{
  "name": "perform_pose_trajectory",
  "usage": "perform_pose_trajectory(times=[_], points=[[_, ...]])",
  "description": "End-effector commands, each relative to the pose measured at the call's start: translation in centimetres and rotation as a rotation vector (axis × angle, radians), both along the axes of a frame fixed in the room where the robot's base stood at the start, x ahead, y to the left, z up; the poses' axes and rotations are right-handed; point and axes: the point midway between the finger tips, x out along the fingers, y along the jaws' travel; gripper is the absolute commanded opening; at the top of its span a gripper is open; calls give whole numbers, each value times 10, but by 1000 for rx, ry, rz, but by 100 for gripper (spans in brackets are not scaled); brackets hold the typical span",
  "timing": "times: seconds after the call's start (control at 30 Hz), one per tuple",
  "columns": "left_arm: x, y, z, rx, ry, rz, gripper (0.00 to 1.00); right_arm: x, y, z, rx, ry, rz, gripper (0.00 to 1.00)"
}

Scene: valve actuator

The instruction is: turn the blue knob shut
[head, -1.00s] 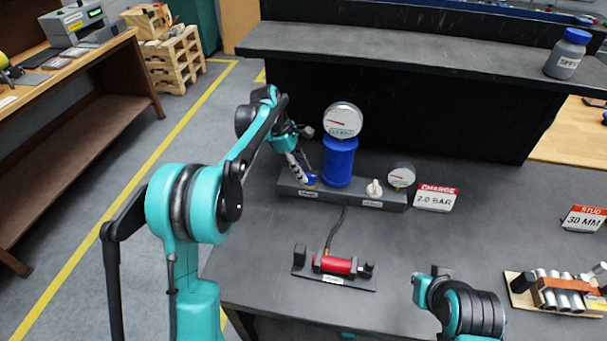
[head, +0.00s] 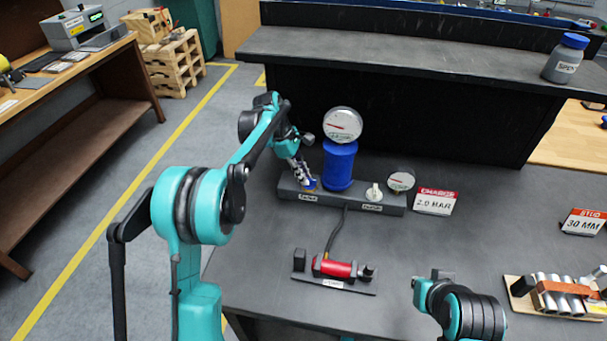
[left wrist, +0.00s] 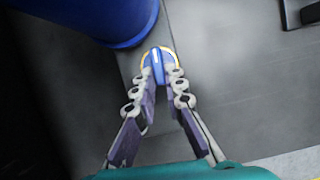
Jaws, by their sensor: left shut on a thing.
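The blue knob (left wrist: 156,62) sits between my left gripper's fingertips in the left wrist view, with a white mark on its top and a yellow rim around it. My left gripper (left wrist: 158,72) is shut on it. In the head view my left gripper (head: 305,178) is at the left end of the grey manifold block (head: 331,197), and the knob (head: 311,184) is mostly hidden by the fingers. A blue cylinder (head: 339,166) with a round gauge (head: 342,125) on top stands just right of it. My right gripper shows only partly at the lower right, and its fingers are not clear.
A white knob (head: 374,192) and a small gauge (head: 401,180) are at the block's right end. A "2.0 BAR" card (head: 436,202) stands beside it. A hose runs to a red cylinder (head: 335,268) in front. A shelf (head: 420,65) rises behind.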

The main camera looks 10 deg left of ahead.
Motion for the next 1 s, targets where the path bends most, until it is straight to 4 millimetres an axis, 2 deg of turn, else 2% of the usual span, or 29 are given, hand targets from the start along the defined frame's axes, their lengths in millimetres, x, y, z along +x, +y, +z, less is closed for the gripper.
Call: perform_pose_trajectory(times=[0.27,1.0], points=[[5,-1,3,1,0,-193,0,0,0,20,0,0,0,0],[15,-8,2,0,0,-872,0,0,0,68,0,0,0,0]])
